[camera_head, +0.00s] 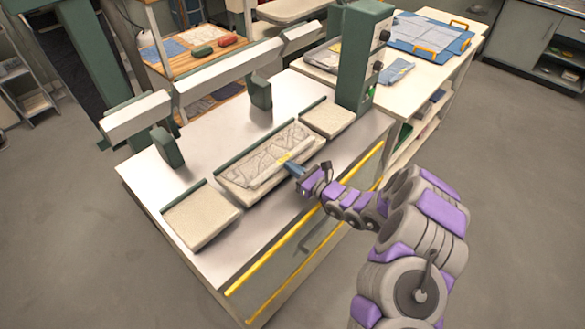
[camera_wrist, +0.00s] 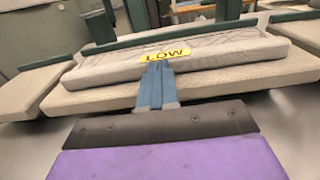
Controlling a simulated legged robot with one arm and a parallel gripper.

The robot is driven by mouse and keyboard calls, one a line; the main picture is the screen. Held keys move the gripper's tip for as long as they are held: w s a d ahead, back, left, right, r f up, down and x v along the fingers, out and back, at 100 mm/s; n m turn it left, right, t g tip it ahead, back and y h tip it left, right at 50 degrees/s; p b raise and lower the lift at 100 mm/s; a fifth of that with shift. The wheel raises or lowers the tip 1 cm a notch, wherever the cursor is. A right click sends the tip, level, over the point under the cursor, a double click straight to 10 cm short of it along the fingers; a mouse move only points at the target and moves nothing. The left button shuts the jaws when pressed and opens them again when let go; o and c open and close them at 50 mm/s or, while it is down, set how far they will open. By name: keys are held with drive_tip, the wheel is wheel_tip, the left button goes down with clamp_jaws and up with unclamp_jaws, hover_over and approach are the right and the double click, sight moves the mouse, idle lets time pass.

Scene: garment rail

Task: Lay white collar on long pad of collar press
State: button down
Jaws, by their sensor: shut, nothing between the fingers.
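My gripper (camera_head: 289,166) is at the near long side of the pad, by the label. Its blue fingers (camera_wrist: 157,70) are shut and empty, pointing at the label. I cannot tell whether they touch it.
Two short pads, left (camera_head: 202,217) and right (camera_head: 327,118), flank the long pad. The green press column (camera_head: 362,60) stands behind right, with pale beams (camera_head: 225,70) overhead. A yellow rail (camera_head: 290,240) runs along the table front. A side table holds a blue board (camera_head: 430,36).

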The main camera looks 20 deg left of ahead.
drive_tip(key=shift+w+a+b, duration=0.2)
drive_tip(key=shift+a+b, duration=0.15)
drive_tip(key=shift+a, duration=0.35)
drive_tip(key=shift+w+d+r, duration=0.1)
drive_tip(key=shift+d, duration=0.05)
drive_tip(key=shift+d, duration=0.45)
drive_tip(key=p+v, duration=0.3)
drive_tip(key=v, duration=1)
drive_tip(key=shift+a, duration=0.15)
drive_tip(key=shift+a, duration=0.1)
